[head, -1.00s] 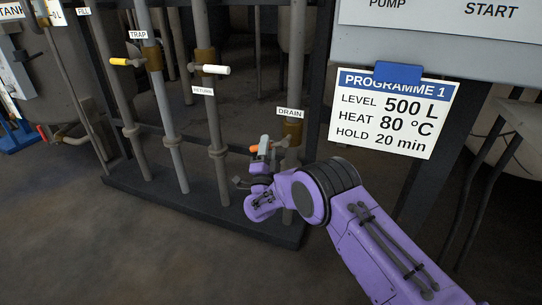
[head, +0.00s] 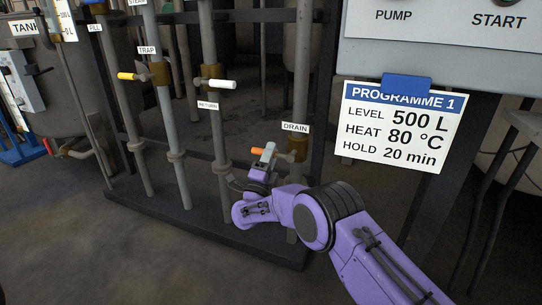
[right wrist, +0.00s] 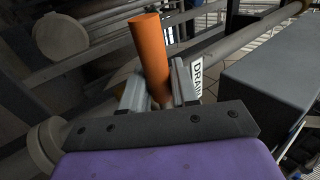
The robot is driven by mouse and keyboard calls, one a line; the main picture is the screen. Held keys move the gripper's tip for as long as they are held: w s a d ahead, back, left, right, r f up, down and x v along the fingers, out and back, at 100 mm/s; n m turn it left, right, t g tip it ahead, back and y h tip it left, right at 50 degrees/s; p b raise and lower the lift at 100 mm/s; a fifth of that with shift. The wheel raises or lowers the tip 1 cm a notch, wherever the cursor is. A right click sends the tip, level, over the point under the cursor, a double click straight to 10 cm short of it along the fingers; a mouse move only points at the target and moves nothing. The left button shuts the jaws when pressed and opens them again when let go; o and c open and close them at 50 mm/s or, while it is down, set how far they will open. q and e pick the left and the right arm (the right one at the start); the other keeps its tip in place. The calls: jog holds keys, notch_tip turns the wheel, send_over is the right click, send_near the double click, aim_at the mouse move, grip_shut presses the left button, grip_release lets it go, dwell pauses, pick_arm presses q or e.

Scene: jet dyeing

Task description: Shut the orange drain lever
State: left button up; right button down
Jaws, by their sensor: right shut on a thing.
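The orange drain lever (head: 257,150) sticks out to the left of the drain valve (head: 297,149), below the DRAIN label (head: 295,127). My right gripper (head: 268,153) is at the lever, its fingers closed around it. In the right wrist view the orange handle (right wrist: 149,50) stands up between the two grey fingers of the gripper (right wrist: 160,88). My left gripper is not in view.
The RETURN pipe's white lever (head: 217,84) and the TRAP pipe's yellow lever (head: 131,76) are to the left. A programme card (head: 394,125) hangs on the control panel (head: 440,55) at the right. The pipes stand on a dark base (head: 215,235).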

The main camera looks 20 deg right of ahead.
jog(key=shift+a+r, duration=0.1)
jog(key=c, duration=1)
grip_release()
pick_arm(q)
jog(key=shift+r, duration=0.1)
pick_arm(e)
jog(key=shift+s+a+f+p, duration=0.2)
jog(key=shift+a+p, duration=0.05)
jog(key=shift+p, duration=0.05)
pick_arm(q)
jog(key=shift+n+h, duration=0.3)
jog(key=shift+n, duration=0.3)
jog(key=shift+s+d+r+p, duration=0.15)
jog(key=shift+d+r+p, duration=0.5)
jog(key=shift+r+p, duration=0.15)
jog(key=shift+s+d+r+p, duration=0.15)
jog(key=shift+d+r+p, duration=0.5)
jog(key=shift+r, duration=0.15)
pick_arm(e)
jog(key=v, duration=0.9)
jog(key=shift+s+a+f, duration=0.2)
jog(key=shift+s, duration=0.05)
